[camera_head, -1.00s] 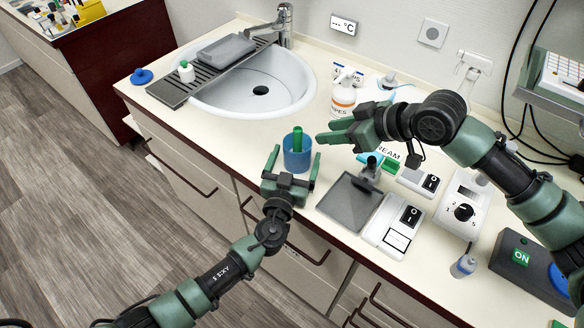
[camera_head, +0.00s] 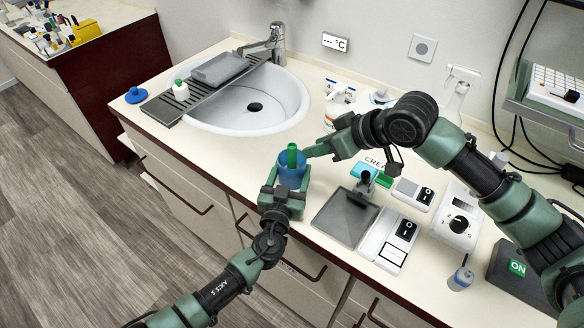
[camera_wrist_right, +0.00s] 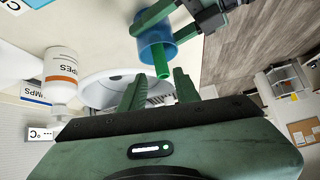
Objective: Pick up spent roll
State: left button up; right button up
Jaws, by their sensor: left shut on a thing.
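A green cylinder (camera_head: 292,154), which may be the spent roll, stands upright in a blue round holder (camera_head: 291,174) at the counter's front edge. My left gripper (camera_head: 288,187) is shut on the blue holder. My right gripper (camera_head: 312,146) is open and empty, coming from the right with its fingers near the green cylinder. In the right wrist view, the green cylinder (camera_wrist_right: 161,62) juts from the blue holder (camera_wrist_right: 156,40) toward the gap between the open fingers (camera_wrist_right: 158,80). The cylinder's lower part is hidden inside the holder.
A sink (camera_head: 255,106) with a drain rack lies behind left. To the right are a grey plate (camera_head: 345,222), switch boxes (camera_head: 391,240) and a dial box (camera_head: 459,222). Counter left of the holder is clear.

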aim_at(292, 147)
jog(key=a+r+m+g+h, duration=0.1)
jog(key=a+r+m+h, duration=0.5)
jog(key=m, duration=0.3)
jog(key=shift+h, duration=0.5)
jog(key=x, duration=0.7)
jog(key=shift+s, duration=0.15)
jog(key=shift+x, duration=3)
jog(key=shift+a, duration=0.1)
grip_shut()
